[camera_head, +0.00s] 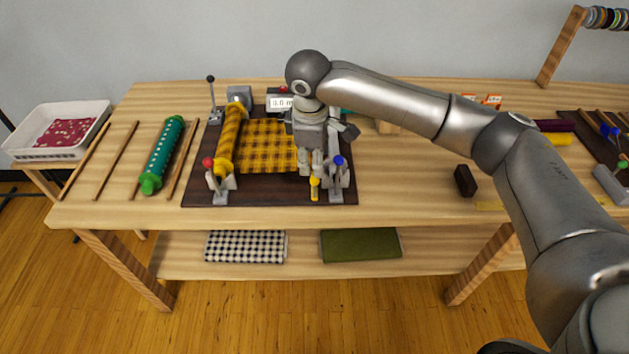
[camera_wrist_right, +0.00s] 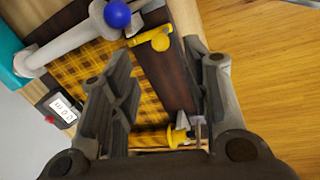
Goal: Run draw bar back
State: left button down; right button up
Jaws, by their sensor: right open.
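On the dark board (camera_head: 270,193), yellow-and-black plaid cloth (camera_head: 262,145) runs right from a roll (camera_head: 229,135) under my right gripper (camera_head: 316,165). That gripper points down over the cloth's right end, with its fingers apart. A yellow handle (camera_head: 315,188), seemingly the draw bar's, shows at the board's front edge just below the fingers; the rest of the bar is hidden by the gripper in the head view. In the right wrist view, the yellow handle (camera_wrist_right: 152,41) lies beyond the open fingers (camera_wrist_right: 160,95), and nothing is seen held. My left gripper is not in view.
A blue-knobbed lever (camera_head: 338,163) stands close right of the gripper, a red-knobbed one (camera_head: 209,164) at the roll's front. A display (camera_head: 281,102) stands behind the cloth. A green roll (camera_head: 162,154) lies left. A dark block (camera_head: 465,181) lies right, with clear table between.

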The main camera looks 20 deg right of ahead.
aim_at(314, 178)
jog(key=f, duration=0.3)
jog(key=w+f, duration=0.1)
jog(key=f, duration=0.2)
jog(key=f+p, duration=0.1)
jog(key=f, duration=0.3)
jog(key=shift+w+d+f, duration=0.1)
jog(key=shift+w+d, duration=0.3)
jog(key=shift+c, duration=0.3)
grip_shut()
